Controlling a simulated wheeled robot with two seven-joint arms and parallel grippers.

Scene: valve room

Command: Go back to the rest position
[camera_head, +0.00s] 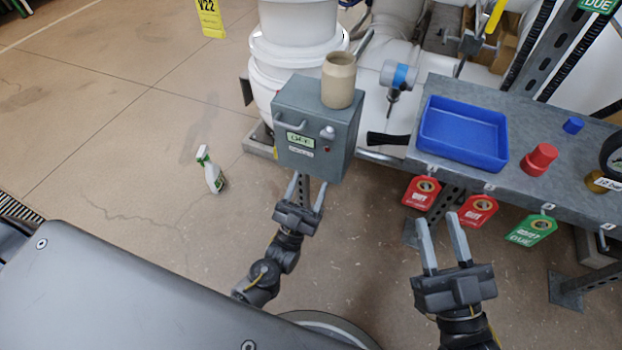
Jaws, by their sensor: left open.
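My left gripper (306,190) is open, its two fingers apart and pointing up the picture. Its fingertips appear just below the lower edge of the grey control box (318,128); I cannot tell whether they touch it. No object shows between the fingers.
A beige cup (338,80) stands on the box.

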